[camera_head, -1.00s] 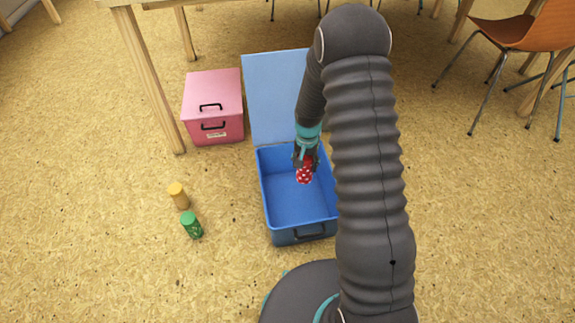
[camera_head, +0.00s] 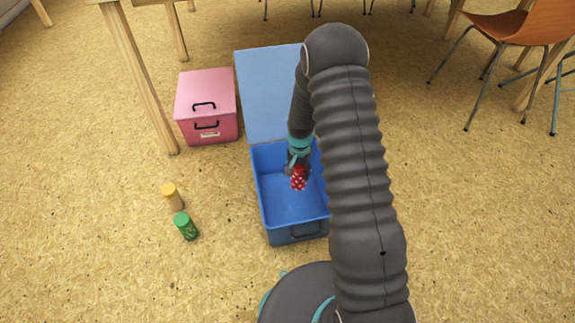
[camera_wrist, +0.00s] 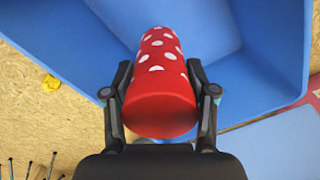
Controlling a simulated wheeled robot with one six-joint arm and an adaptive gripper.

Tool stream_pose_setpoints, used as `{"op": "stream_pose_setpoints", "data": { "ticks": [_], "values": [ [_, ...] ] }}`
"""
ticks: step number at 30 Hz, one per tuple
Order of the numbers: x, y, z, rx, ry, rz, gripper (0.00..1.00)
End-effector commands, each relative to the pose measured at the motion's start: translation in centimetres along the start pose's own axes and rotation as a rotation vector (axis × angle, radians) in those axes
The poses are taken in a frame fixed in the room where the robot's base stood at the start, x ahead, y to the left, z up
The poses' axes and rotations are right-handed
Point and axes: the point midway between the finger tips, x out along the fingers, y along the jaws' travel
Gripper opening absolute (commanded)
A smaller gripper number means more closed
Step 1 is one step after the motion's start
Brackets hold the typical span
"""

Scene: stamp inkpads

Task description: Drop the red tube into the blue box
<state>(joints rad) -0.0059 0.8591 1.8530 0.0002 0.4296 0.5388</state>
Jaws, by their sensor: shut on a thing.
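The red tube (camera_head: 299,178) with white dots is held in my gripper (camera_head: 298,167), over the inside of the blue box (camera_head: 312,226). In the wrist view the tube (camera_wrist: 160,85) sits between the two fingers of my gripper (camera_wrist: 161,95), its near end toward the camera. The blue box's lid (camera_head: 268,95) stands open at the back. The box's inside and wall (camera_wrist: 60,45) also show around the tube in the wrist view. My arm hides the right side of the box.
A shut pink box (camera_head: 207,95) stands behind and left of the blue box. Table legs (camera_head: 145,75) and an orange chair (camera_head: 515,32) are farther back.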

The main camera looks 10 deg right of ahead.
Motion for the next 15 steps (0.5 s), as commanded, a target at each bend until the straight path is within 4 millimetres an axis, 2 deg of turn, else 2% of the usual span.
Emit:
{"op": "stream_pose_setpoints", "data": {
  "ticks": [6, 7, 9, 10, 15],
  "values": [
    [-0.02, -0.01, -0.02, 0.000, 0.000, 0.000, 0.19],
    [-0.02, -0.01, -0.02, 0.000, 0.000, 0.000, 0.64],
    [-0.02, 0.00, -0.01, 0.000, 0.000, 0.000, 0.82],
    [-0.02, -0.01, -0.01, 0.000, 0.000, 0.000, 0.86],
    [-0.01, 0.00, 0.00, 0.000, 0.000, 0.000, 0.86]
  ]
}}
